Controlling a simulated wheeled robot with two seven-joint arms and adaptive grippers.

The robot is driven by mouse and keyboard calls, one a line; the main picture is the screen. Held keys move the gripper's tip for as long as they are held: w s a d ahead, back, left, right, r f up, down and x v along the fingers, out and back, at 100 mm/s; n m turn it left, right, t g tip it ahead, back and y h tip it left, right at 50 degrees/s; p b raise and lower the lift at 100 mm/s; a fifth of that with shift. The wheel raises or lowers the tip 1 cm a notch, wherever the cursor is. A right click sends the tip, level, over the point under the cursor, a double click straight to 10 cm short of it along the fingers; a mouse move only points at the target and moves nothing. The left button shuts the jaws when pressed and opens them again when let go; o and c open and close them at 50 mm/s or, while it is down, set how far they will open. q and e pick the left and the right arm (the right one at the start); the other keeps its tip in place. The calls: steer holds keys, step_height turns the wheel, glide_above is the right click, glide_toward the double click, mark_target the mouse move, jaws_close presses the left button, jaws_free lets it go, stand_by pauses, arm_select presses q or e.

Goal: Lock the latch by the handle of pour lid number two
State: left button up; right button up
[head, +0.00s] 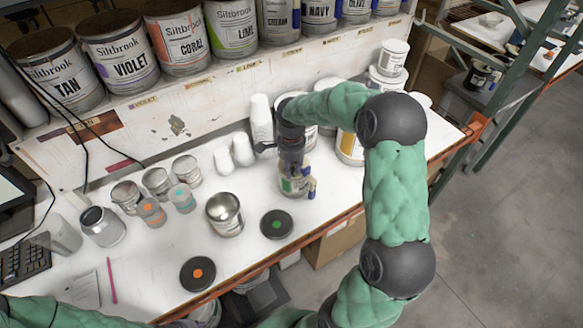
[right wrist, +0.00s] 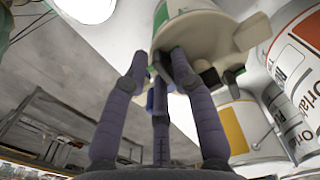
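A cream pour lid (right wrist: 205,32) with a protruding, handle-like part sits on a can with a green label in the right wrist view. The can (head: 287,186) stands on the bench in the head view, mostly covered by my arm. I cannot read a number on the lid. My right gripper (right wrist: 163,62) has its fingers up against the lid's edge, near a dark part that may be the latch. It also shows in the head view (head: 309,186) beside the can. Whether the fingers are closed on anything is hidden. My left gripper is out of view.
A can with a yellow label (head: 350,147) stands close right. Labelled colorant cans (head: 117,58) fill the shelf.

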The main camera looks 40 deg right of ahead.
jaws_close()
steer(key=shift+m, duration=0.4)
steer(key=shift+m+b, duration=0.75)
steer(key=shift+m, duration=0.25)
steer(key=m+b, duration=0.1)
steer(key=m, duration=0.2)
steer(key=shift+m, duration=0.3)
steer(key=m+b, duration=0.1)
steer(key=m, duration=0.3)
steer(key=shift+w+a+b, duration=0.1)
steer(key=shift+b, duration=0.25)
steer(key=shift+m+b, duration=0.35)
steer(key=shift+m, duration=1.65)
